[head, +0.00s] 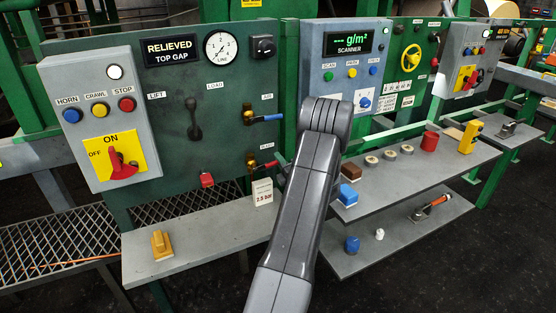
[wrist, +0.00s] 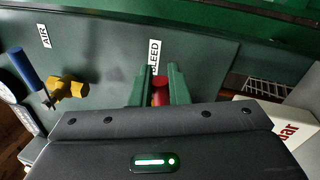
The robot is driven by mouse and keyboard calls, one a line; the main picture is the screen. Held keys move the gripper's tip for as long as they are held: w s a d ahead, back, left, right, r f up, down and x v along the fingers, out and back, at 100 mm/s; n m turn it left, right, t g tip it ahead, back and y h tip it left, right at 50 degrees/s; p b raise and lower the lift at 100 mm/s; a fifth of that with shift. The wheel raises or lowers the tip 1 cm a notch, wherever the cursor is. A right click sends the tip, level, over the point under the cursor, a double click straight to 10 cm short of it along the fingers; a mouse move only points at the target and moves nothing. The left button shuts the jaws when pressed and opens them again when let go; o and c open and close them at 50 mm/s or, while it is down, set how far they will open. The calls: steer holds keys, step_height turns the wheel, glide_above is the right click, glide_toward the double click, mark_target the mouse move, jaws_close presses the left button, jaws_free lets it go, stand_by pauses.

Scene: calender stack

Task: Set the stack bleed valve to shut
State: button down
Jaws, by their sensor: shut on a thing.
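The stack bleed valve has a brass body (head: 251,162) and a red handle (head: 264,166), low on the right of the dark green panel, by the BLEED label. The handle points right in the head view, roughly level. In the wrist view the red handle (wrist: 160,91) sits between the two green fingers of my gripper (wrist: 158,86), which is shut on it. In the head view my arm hides most of my gripper. The brass body is hidden in the wrist view.
The air valve's blue handle (head: 269,118) is just above; it also shows in the wrist view (wrist: 24,68). A white 2.5 bar sign (head: 262,193) stands close below the bleed valve. A grey shelf (head: 205,238) with a yellow block (head: 161,243) juts out underneath.

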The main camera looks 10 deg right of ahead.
steer(key=shift+f+m+h+b, duration=0.35)
steer(key=shift+f+m, duration=0.6)
steer(key=shift+m, duration=0.45)
steer(key=c, duration=1.4)
jaws_free()
steer(key=shift+c, duration=0.2)
steer(key=shift+d, duration=0.1)
steer(key=b+v, duration=0.1)
steer(key=v, duration=0.6)
steer(key=shift+s, duration=0.25)
steer(key=shift+w+f, duration=0.1)
